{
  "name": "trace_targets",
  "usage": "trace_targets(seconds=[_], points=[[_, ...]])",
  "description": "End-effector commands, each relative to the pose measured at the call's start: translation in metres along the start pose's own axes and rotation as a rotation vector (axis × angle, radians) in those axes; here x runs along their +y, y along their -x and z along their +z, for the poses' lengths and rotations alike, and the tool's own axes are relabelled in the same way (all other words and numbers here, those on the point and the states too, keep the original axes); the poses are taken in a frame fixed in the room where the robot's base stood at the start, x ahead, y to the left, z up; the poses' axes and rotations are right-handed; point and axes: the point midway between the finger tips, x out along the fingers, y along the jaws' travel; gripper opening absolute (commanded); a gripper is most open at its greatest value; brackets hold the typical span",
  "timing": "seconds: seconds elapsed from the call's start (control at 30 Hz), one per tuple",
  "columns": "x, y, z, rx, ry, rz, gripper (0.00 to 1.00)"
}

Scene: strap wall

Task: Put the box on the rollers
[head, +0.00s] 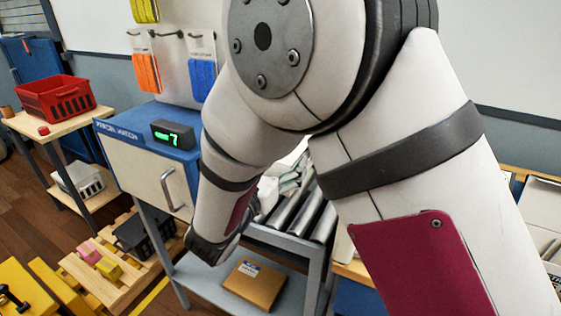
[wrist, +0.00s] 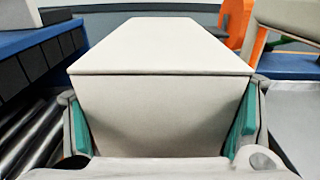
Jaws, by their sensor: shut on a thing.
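A pale, off-white box (wrist: 160,108) fills the middle of the wrist view, its flat top and near side showing. My gripper (wrist: 162,125) is shut on this box, with a green pad against its left and right sides. The metal rollers (wrist: 32,135) show at the left of the wrist view, beside and below the held box. In the head view the rollers (head: 312,212) lie on a grey stand, partly behind my arm. My arm hides most of the gripper and the held box there. I cannot tell whether the box touches anything beneath it.
A blue parcel station (head: 148,150) with a handled door and a green display stands left of the rollers. A brown labelled parcel (head: 255,283) lies on the shelf below. A red crate (head: 56,98) sits on a side table. An orange object (wrist: 254,25) stands behind the held box.

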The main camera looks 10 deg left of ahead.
Motion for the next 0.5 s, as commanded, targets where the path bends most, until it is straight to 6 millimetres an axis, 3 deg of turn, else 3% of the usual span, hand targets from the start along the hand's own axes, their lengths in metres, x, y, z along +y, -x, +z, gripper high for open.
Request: trace_targets(seconds=[0.5], points=[[0.0, -0.001, -0.053, 0.0, 0.001, 0.0, 0.41]])
